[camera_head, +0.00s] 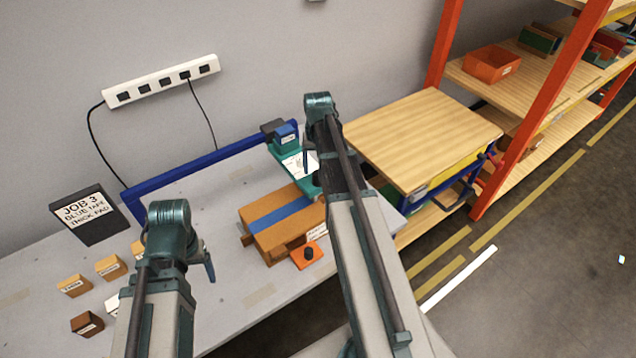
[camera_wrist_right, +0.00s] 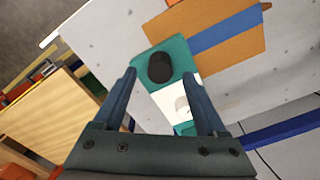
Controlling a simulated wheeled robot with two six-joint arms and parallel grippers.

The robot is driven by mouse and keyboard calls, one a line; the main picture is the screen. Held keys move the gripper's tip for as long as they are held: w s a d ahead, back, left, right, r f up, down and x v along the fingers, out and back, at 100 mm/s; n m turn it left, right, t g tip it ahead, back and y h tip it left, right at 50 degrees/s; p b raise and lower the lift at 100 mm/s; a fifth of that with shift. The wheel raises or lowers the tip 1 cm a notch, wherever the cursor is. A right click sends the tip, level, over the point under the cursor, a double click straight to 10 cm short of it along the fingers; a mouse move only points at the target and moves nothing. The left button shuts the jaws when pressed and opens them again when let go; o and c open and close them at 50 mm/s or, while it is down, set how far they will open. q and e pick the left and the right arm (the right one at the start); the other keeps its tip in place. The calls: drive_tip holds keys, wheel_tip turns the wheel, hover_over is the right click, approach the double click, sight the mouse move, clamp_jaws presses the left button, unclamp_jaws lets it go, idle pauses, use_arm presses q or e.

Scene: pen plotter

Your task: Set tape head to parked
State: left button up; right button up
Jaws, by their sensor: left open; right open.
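The tape head appears to be the teal plate (camera_head: 283,158) with a white label, at the blue rail behind the cardboard box; my right arm hides part of it. In the right wrist view, the teal plate (camera_wrist_right: 178,48) carries a round black knob (camera_wrist_right: 159,68) and the white label (camera_wrist_right: 176,101). My right gripper (camera_wrist_right: 159,75) is open, and the knob shows between its fingertips; I cannot tell how far above the knob they are. My left gripper (camera_head: 210,266) is over the grey table, mostly hidden by its own wrist, with no held object visible.
A cardboard box (camera_head: 262,211) with blue tape (camera_head: 278,217) sits beside the plate. An orange block with a black knob (camera_head: 308,253) is in front. A blue rail (camera_head: 205,160), job sign (camera_head: 84,214) and several small blocks (camera_head: 109,266) share the table. A wooden-topped cart (camera_head: 425,135) stands right.

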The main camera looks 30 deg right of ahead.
sight(318, 173)
wheel_tip(318, 173, down, 4)
drive_tip(key=shift+r+b, duration=0.2)
drive_tip(key=shift+b, duration=1.05)
use_arm(q)
wheel_tip(318, 173, down, 4)
drive_tip(key=shift+r, duration=0.25)
use_arm(e)
clamp_jaws()
